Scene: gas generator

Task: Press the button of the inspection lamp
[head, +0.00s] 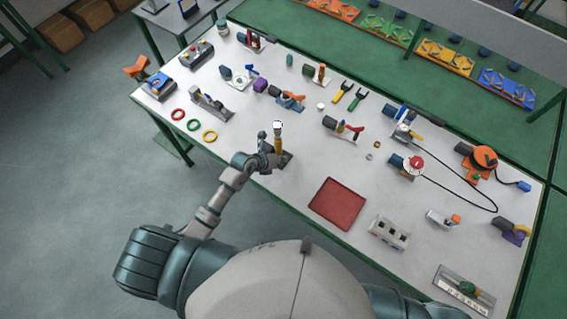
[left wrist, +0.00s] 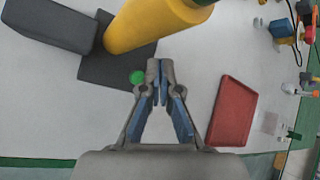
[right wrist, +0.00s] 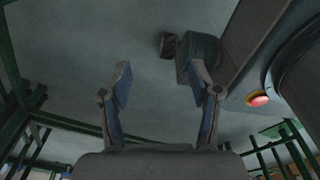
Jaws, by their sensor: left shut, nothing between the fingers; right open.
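The inspection lamp (head: 278,143) stands upright near the table's front edge, with a yellow body and a white top. In the left wrist view its yellow body (left wrist: 150,25) rises from a dark base plate (left wrist: 108,68), beside a grey block (left wrist: 50,27). A round green button (left wrist: 137,77) shows at the plate's edge. My left gripper (head: 268,160) is at the lamp's near side, shut and empty. In the left wrist view its closed fingertips (left wrist: 160,66) appear just right of the button; I cannot tell whether they touch it. My right gripper (right wrist: 165,75) is open and empty, away from the lamp.
A red tray (head: 337,203) lies right of the lamp; it also shows in the left wrist view (left wrist: 233,112). Coloured rings (head: 194,125) lie to the left. Several other devices fill the table's far side.

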